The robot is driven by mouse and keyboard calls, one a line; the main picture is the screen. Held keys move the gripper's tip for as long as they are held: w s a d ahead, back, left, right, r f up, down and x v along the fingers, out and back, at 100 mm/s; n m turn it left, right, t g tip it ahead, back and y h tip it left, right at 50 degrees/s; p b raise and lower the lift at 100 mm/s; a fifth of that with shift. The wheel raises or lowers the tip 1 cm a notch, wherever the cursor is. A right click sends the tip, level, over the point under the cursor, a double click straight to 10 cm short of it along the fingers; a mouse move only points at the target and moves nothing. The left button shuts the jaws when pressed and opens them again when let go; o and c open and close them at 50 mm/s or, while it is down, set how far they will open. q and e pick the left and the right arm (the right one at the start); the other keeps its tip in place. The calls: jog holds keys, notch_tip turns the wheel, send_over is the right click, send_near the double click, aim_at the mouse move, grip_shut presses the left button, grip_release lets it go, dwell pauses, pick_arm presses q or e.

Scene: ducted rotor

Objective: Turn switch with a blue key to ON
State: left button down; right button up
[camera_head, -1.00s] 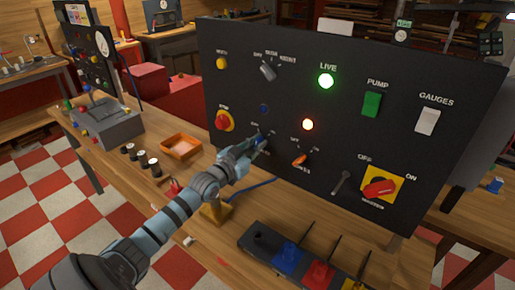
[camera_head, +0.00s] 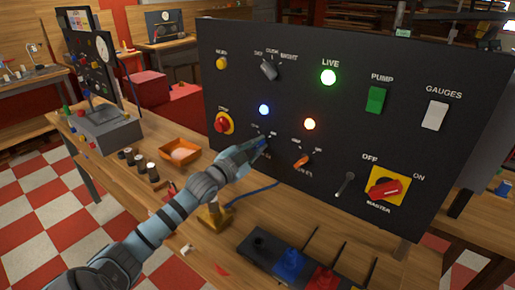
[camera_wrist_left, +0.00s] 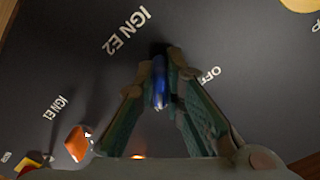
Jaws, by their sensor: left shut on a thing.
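The switch with the blue key is on the black panel (camera_head: 345,60), below a lit blue lamp (camera_head: 264,110). My left gripper (camera_head: 261,145) is at this switch and mostly hides it in the head view. In the left wrist view, the gripper (camera_wrist_left: 163,72) is shut on the blue key (camera_wrist_left: 159,92), which sits between the two fingertips. Lettering reading IGN E2 and OFF shows near the key there. The switch's ON mark is hidden or unreadable. My right gripper is not in view.
An orange-key switch (camera_head: 302,161) sits just right, below a lit orange lamp (camera_head: 309,124). The red stop button (camera_head: 224,122), a metal toggle (camera_head: 344,184) and the red master switch (camera_head: 385,190) are also on the panel. A tray (camera_head: 254,243) stands in front.

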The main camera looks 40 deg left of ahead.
pick_arm(q)
jog(key=shift+f, duration=0.1)
jog(key=c, duration=1.7)
grip_release()
jog(key=n+p, duration=0.2)
jog(key=n, duration=0.1)
jog(key=n+p, duration=0.2)
jog(key=n, duration=0.1)
jog(key=r+n+p, duration=0.1)
jog(key=n+p, duration=0.1)
jog(key=n, duration=0.1)
jog(key=shift+p, duration=0.4)
jog(key=n+p, duration=0.1)
jog(key=n, duration=0.5)
jog(key=shift+f, duration=0.2)
jog(key=s+n+p, duration=0.1)
jog(key=s+p, duration=0.3)
jog(key=s, duration=1)
jog(key=s+d+f+m+g+h, duration=0.1)
jog(key=s+d+f+m+g, duration=0.1)
jog(key=d, duration=0.4)
jog(key=s+d+f+m+g+h, duration=0.2)
jog(key=s+d+f+m, duration=0.1)
jog(key=d+f, duration=0.2)
jog(key=s+d+f+m+g+h, duration=0.2)
jog(key=d+f+g, duration=0.1)
jog(key=d, duration=0.4)
jog(key=shift+s+d+f+m, duration=0.35)
jog(key=shift+d+m, duration=0.05)
